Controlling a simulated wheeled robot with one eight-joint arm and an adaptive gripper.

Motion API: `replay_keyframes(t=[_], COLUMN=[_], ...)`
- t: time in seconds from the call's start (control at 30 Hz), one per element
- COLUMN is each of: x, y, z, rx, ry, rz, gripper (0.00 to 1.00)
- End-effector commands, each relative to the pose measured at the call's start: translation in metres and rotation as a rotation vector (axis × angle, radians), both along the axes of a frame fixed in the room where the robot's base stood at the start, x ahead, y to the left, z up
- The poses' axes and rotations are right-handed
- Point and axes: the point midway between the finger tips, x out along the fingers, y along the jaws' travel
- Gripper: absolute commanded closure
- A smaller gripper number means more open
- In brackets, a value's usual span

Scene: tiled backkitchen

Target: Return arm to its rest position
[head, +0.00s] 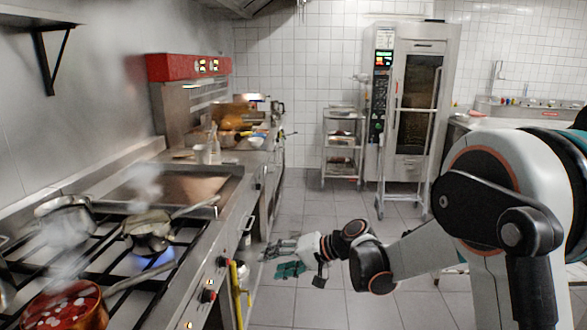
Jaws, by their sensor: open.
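My arm (410,255) reaches from the right side of the head view toward the lower middle. My gripper (283,257) is at its end, over the tiled floor and close to the front of the stove counter.
The stove (115,250) on the left holds a red pot (65,308) and a pan (150,232) over a blue flame. Steam rises there. A tall oven (412,100) and a rack trolley (342,148) stand at the back. The tiled floor (310,205) between is clear.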

Motion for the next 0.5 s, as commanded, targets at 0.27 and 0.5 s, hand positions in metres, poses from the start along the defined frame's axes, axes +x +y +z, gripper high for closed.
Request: replay_keyframes(t=[0.27, 0.5], x=[-0.052, -0.106], y=[-0.046, -0.089], z=[0.045, 0.070], rx=[-0.200, -0.373], ry=[-0.040, -0.081], rz=[-0.067, -0.119], gripper=[0.46, 0.46])
